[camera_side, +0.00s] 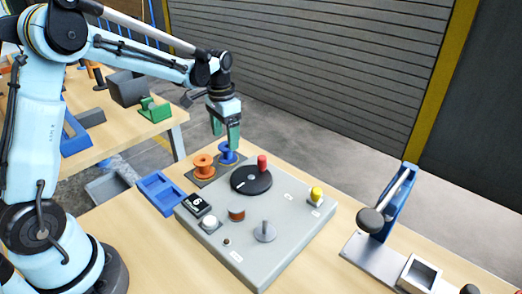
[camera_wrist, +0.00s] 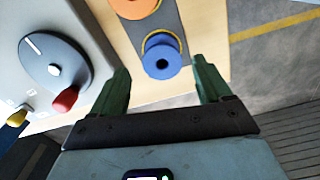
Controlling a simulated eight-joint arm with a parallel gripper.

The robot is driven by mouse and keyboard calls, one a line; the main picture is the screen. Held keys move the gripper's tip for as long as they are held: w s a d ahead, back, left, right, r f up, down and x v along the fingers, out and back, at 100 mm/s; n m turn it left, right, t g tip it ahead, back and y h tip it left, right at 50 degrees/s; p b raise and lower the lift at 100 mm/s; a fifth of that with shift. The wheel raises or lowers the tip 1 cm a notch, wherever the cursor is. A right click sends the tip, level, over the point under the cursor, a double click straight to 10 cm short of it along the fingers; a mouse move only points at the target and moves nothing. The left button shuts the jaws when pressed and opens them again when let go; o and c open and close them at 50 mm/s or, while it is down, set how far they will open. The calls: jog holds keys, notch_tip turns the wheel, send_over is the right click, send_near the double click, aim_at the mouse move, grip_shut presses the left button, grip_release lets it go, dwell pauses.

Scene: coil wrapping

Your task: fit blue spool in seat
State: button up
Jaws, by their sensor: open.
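The blue spool (camera_side: 228,154) stands upright beside an orange spool (camera_side: 203,165) at the back left of the grey machine panel. In the wrist view the blue spool (camera_wrist: 162,60) shows its top with a dark centre hole, on a dark strip (camera_wrist: 160,22). My gripper (camera_side: 226,135) is open, with green fingers above and close to the blue spool. In the wrist view my gripper (camera_wrist: 162,82) has one finger on each side, and the spool lies just beyond and between the tips. Which part is the seat, I cannot tell.
The grey panel (camera_side: 285,225) carries a black dial (camera_side: 251,180) with a red knob (camera_side: 262,163), a yellow knob (camera_side: 316,193), a copper coil (camera_side: 237,214) and a grey post (camera_side: 265,232). A blue tray (camera_side: 160,193) lies left; a lever press (camera_side: 390,205) stands right.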

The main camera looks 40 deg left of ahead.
aim_at(226, 147)
notch_tip(226, 147, down, 5)
jog(key=shift+w+r, duration=0.1)
jog(key=shift+w, duration=0.05)
jog(key=shift+c, duration=0.4)
jog(key=c, duration=1)
